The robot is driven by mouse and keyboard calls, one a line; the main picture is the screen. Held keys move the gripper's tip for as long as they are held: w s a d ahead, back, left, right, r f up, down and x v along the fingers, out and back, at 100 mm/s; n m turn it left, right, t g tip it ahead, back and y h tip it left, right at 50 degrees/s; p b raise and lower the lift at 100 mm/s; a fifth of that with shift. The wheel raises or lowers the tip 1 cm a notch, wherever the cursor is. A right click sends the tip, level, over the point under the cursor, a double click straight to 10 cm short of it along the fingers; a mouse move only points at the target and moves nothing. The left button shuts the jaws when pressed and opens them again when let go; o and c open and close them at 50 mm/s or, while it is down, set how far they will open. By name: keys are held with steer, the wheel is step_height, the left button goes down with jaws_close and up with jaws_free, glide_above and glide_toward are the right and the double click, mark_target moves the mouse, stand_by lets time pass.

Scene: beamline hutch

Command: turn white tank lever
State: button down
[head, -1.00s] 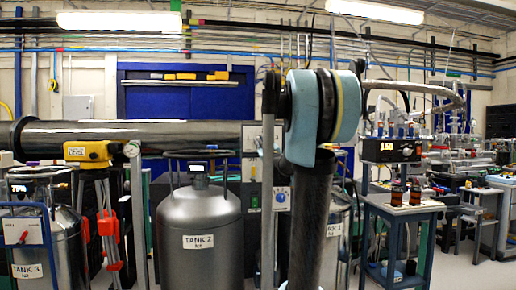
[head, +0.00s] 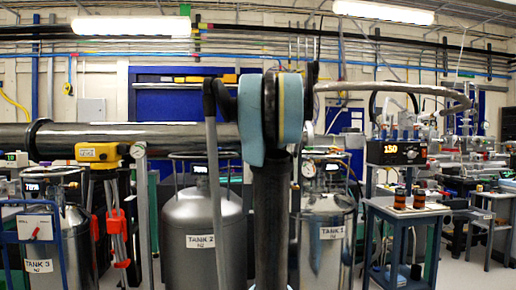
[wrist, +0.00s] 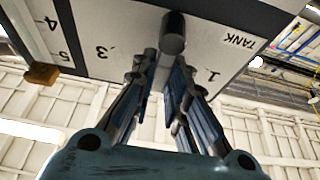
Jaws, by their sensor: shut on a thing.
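A white panel (wrist: 100,60) fills the top of the wrist view, marked TANK and with the numbers 1, 3, 4 and 5. A lever with a dark round end (wrist: 173,35) and a pale shaft stands out from it. My gripper (wrist: 164,75) is shut on this lever, with the dark end just beyond the fingertips. Which number the lever points to cannot be told. In the head view my arm hides the gripper and the lever.
Tank 2 (head: 200,220), tank 1 (head: 328,250) and tank 3 (head: 78,250) stand on the floor. A yellow instrument (head: 100,153) is on a tripod at left. A blue cart (head: 405,215) with a black display box stands at right. A long dark pipe (head: 110,139) runs behind.

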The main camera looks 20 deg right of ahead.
steer(key=shift+f, duration=0.1)
steer(key=c, duration=1.6)
jaws_free()
steer(key=v, duration=1.2)
steer(key=shift+f, duration=0.1)
